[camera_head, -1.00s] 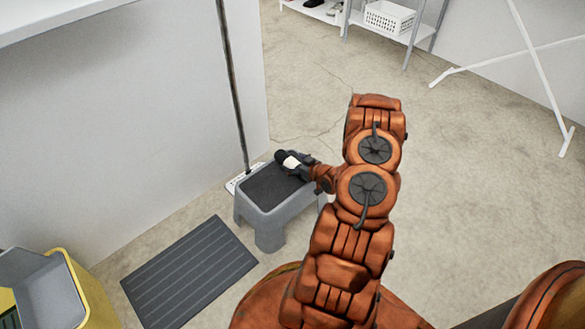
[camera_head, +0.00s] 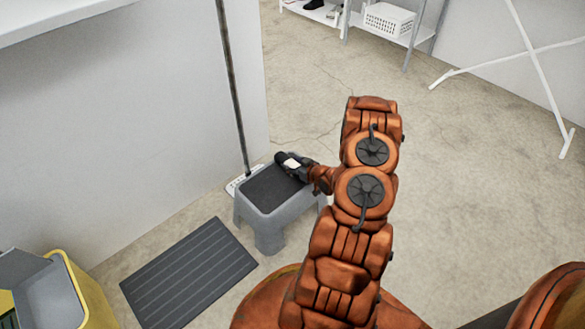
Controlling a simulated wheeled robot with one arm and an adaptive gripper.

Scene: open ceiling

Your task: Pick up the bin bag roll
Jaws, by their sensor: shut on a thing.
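The bin bag roll (camera_head: 282,158) appears as a small dark roll with a white patch, over the top of the grey step stool (camera_head: 246,208). My gripper (camera_head: 296,166) reaches in from the right and is shut on the roll. The fingers are small and dark, and they partly cover the roll. I cannot tell whether the roll touches the stool's dark top or is just above it.
A dark ribbed mat (camera_head: 188,272) lies in front of the stool. A yellow and grey bin (camera_head: 85,292) stands at lower left. A mop (camera_head: 233,90) leans by the white wall behind the stool. A white drying rack (camera_head: 535,75) stands at right; open floor lies between.

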